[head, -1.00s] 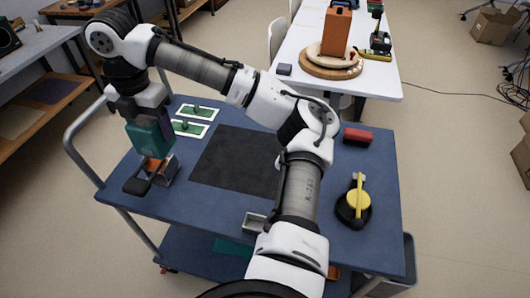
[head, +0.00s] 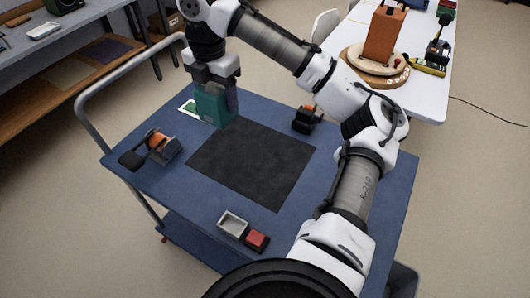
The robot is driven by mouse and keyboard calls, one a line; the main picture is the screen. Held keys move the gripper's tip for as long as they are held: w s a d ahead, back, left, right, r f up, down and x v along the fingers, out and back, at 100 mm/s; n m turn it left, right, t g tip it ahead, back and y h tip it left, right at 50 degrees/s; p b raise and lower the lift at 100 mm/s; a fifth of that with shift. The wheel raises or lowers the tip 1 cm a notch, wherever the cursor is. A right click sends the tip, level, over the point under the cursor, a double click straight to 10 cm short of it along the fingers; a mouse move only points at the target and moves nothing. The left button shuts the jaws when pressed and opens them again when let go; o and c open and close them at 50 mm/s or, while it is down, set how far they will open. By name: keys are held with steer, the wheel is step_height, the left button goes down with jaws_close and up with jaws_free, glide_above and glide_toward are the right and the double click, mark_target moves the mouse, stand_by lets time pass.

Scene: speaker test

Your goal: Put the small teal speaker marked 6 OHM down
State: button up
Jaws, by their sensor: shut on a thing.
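My gripper (head: 213,84) is shut on the teal speaker (head: 212,107) and holds it from above, upright. The speaker is at the far left corner of the dark mat (head: 250,165) on the blue cart top. Its lower end is close to the surface; I cannot tell whether it touches. No marking on it can be read from here. A green-and-white card (head: 188,107) lies just left of the speaker, partly hidden by it.
A black device with an orange roll (head: 157,145) stands left on the cart. Another black-and-orange item (head: 306,119) stands beyond the mat. A grey tray (head: 233,222) and red block (head: 257,240) are at the front. The mat is bare. My arm hides the cart's right side.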

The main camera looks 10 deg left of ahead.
steer(key=shift+w+d, duration=0.2)
steer(key=shift+d, duration=0.2)
steer(key=shift+d+f, duration=0.1)
steer(key=shift+f, duration=0.2)
step_height(320, 180, down, 19)
steer(key=shift+f+p, duration=0.15)
steer(key=shift+p, duration=0.75)
steer(key=shift+f, duration=0.15)
steer(key=o, duration=1.4)
step_height(320, 180, up, 12)
steer(key=b, duration=0.2)
